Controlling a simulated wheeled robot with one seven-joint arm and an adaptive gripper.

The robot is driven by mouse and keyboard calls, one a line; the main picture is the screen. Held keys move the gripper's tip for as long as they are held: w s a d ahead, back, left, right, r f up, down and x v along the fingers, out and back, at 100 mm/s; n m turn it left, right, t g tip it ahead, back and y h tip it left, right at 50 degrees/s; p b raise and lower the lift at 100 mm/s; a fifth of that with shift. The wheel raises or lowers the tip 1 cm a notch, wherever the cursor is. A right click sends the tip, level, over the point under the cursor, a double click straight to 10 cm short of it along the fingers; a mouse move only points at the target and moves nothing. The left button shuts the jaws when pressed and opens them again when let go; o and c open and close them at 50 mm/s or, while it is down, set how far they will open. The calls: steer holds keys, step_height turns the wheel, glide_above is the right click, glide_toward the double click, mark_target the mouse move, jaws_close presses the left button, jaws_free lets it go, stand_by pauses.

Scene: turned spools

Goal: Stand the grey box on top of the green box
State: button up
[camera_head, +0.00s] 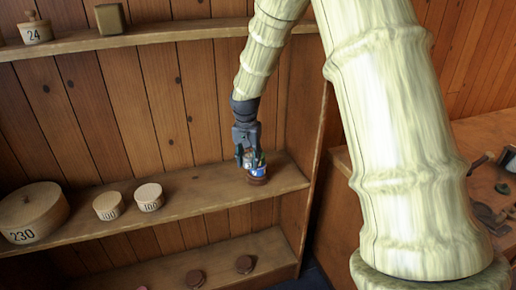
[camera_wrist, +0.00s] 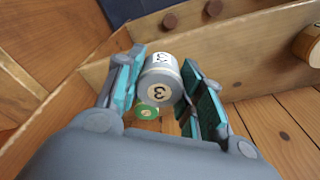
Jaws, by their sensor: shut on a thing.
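The grey box (camera_wrist: 160,80) is a round silver tin with a "3" on its pale label, between the teal-padded fingers of my gripper (camera_wrist: 163,88) in the wrist view. My gripper is shut on it. The green box (camera_wrist: 147,112) shows as a small green round with a pale label beside the grey one in that view; the gap between the two cannot be judged. In the head view my gripper (camera_head: 249,160) is low over the right part of the middle shelf.
The middle shelf (camera_head: 200,201) also holds two pale round boxes (camera_head: 108,206) (camera_head: 149,197) marked 100 and a large one (camera_head: 32,213) marked 230. The shelf's right upright (camera_head: 313,150) is close by. Small brown spools (camera_head: 244,264) stand on the lower shelf.

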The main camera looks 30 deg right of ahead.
steer(key=w+d+p, duration=0.1)
steer(key=w+d, duration=0.2)
steer(key=w+d+f+p, duration=0.1)
steer(key=w+d, duration=0.3)
steer(key=w+d+p, duration=0.2)
steer(key=w+d, duration=0.2)
steer(key=shift+f, duration=0.3)
steer(key=shift+f+p, duration=0.85)
steer(key=shift+f, duration=0.35)
steer(key=shift+w+f, duration=0.1)
steer(key=shift+f, duration=0.5)
steer(key=shift+r, duration=0.1)
steer(key=shift+f, duration=0.2)
steer(key=o, duration=0.8)
steer(key=shift+o, duration=0.2)
steer(key=shift+r, duration=0.15)
